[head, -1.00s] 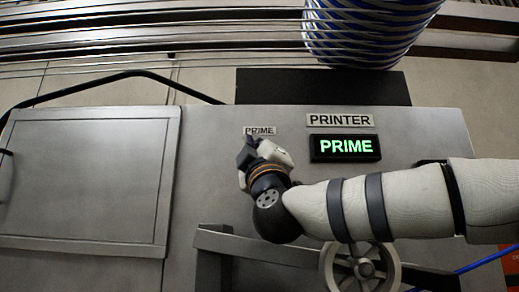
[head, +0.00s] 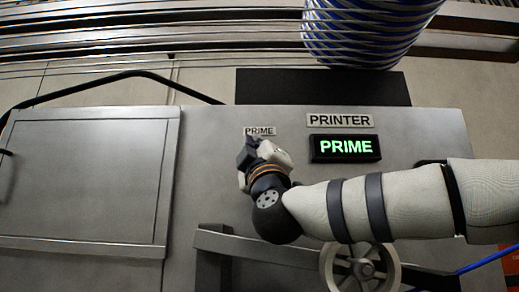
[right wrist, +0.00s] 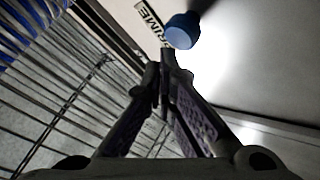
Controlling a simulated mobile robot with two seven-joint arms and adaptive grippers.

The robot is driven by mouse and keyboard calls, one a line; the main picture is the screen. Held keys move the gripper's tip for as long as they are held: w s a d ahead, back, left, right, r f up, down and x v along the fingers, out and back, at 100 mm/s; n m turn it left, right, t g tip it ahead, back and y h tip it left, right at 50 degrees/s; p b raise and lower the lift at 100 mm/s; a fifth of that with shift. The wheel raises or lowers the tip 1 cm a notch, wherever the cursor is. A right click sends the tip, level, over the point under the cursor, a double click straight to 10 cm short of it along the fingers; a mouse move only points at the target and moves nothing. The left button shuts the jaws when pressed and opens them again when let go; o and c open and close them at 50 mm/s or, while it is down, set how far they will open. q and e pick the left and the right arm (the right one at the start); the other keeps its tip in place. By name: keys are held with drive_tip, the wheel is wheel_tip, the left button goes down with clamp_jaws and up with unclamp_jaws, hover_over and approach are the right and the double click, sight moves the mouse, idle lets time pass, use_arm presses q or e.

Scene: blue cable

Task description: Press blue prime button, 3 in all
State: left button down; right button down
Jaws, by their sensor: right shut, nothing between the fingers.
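The blue prime button (right wrist: 182,31) shows in the right wrist view as a round knob on the pale panel, just beyond my fingertips. In the head view my right gripper and wrist hide it. The PRIME label (head: 259,131) is above my right gripper (head: 250,146); the label also shows in the right wrist view (right wrist: 151,22). My right gripper (right wrist: 168,62) is shut and empty, its tips close below the button; I cannot tell whether they touch it. The PRIME display (head: 346,147) is lit green under the PRINTER label (head: 340,121). My left gripper is not in view.
A grey handwheel (head: 360,270) and a metal bar (head: 260,246) are below my right arm. A flat panel door (head: 90,180) is at the left. A blue and white cable coil (head: 370,30) stands above the printer. A blue cable (head: 485,262) runs at the lower right.

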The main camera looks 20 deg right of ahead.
drive_tip(key=shift+w, duration=0.1)
drive_tip(key=shift+w+d, duration=0.15)
drive_tip(key=shift+w, duration=0.15)
drive_tip(key=shift+w, duration=0.15)
drive_tip(key=shift+w+d+h, duration=0.25)
drive_tip(key=shift+w+h, duration=0.05)
drive_tip(key=shift+w, duration=0.4)
idle(0.9)
drive_tip(key=shift+s, duration=0.1)
drive_tip(key=shift+s+a, duration=0.2)
drive_tip(key=shift+s, duration=0.35)
drive_tip(key=shift+s+a, duration=0.15)
drive_tip(key=shift+s, duration=0.35)
drive_tip(key=shift+s+a, duration=0.25)
drive_tip(key=shift+s, duration=0.55)
drive_tip(key=shift+s+a, duration=0.2)
drive_tip(key=shift+s, duration=0.6)
drive_tip(key=shift+s+a, duration=0.25)
drive_tip(key=shift+s, duration=0.55)
